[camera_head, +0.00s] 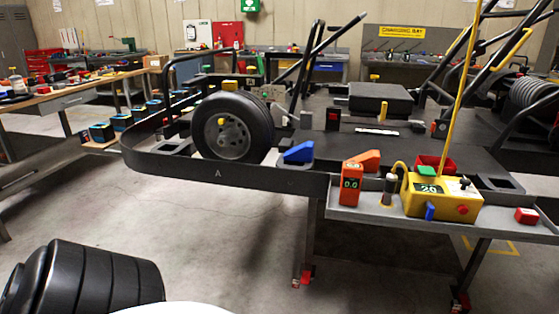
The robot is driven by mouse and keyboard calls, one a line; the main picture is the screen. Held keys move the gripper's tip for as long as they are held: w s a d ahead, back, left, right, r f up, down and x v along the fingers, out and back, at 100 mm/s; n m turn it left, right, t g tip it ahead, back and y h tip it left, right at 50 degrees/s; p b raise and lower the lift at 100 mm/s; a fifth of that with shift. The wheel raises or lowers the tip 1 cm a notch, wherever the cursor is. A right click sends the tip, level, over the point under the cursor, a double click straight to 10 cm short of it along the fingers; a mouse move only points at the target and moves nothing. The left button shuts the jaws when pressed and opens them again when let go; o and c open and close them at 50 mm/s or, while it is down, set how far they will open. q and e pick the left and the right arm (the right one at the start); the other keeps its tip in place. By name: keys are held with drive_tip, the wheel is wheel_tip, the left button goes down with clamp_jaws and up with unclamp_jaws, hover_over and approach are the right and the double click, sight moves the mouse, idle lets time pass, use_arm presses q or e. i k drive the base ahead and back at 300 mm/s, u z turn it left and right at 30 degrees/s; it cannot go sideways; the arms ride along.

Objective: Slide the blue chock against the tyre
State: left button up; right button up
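The blue chock (298,152) is a small wedge lying on the dark deck of the kart stand (219,174), near its front edge. The black tyre (259,128) with a grey rim stands upright on the stand to the left of the chock. A small gap shows between the tyre's right side and the chock in this view. The chock's low end points left towards the tyre. Neither of my grippers is in view.
An orange wedge (366,160) lies right of the chock, behind an orange meter (351,184). A yellow box (441,195) with a tall yellow rod stands on the grey side shelf (380,217). The floor before the stand is clear.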

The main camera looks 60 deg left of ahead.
sight(303, 153)
drive_tip(key=k, duration=0.35)
drive_tip(key=u, duration=0.95)
